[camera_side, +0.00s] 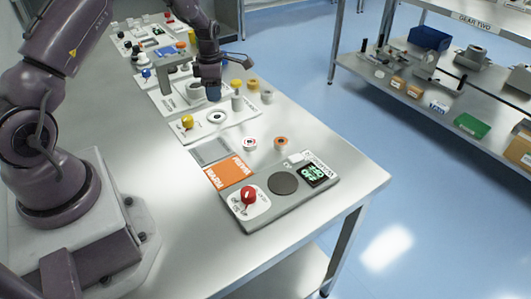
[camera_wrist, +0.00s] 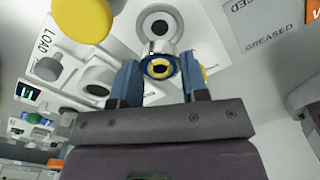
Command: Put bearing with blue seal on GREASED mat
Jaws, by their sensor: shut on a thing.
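The bearing with blue seal (camera_wrist: 160,68) shows in the wrist view as a blue ring with a yellowish inner ring and dark bore. My gripper (camera_wrist: 158,82) is shut on it, with a blue finger on each side. In the side view my gripper (camera_side: 212,94) is above the table, behind the white plate with a ring-shaped seat; the bearing cannot be told apart from the blue fingertips there. The GREASED mat (camera_wrist: 262,25) is grey and lettered at the wrist view's upper right. In the side view a grey mat (camera_side: 210,151) lies beside an orange mat (camera_side: 229,172).
The ring-shaped seat (camera_side: 217,117) and a yellow knob (camera_side: 187,121) stand near the gripper. Two ring-shaped parts (camera_side: 249,143) (camera_side: 281,143) lie near a panel with a red knob (camera_side: 248,196).

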